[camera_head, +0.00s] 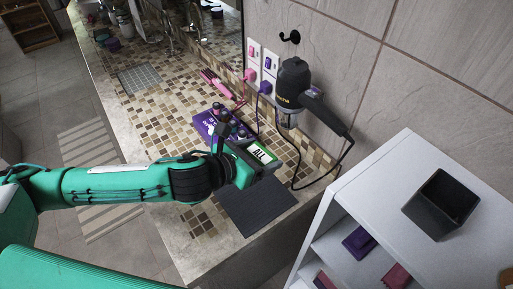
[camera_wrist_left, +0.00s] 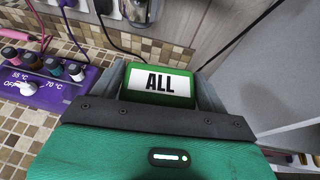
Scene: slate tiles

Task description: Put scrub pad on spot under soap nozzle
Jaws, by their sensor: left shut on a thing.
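My left gripper (camera_head: 250,165) is shut on a green block (camera_head: 263,153) with a white label reading "ALL". This block is the only thing I see that could be the scrub pad. In the left wrist view the block (camera_wrist_left: 158,84) sits between the two grey fingers (camera_wrist_left: 160,88). It is held over the tiled counter, beyond a dark flat mat (camera_head: 257,207). A black device with a clear lower part (camera_head: 293,85) hangs on the wall, up and right of the gripper; it may carry the soap nozzle. No marked spot is clearly visible under it. My right gripper is not in view.
A purple control panel with knobs (camera_head: 208,125) lies left of the gripper; it also shows in the left wrist view (camera_wrist_left: 53,89). A black cable (camera_head: 295,165) loops behind the block. A white shelf (camera_head: 375,190) with a black cup (camera_head: 440,205) stands at right. Pink items (camera_head: 215,82) lie farther back.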

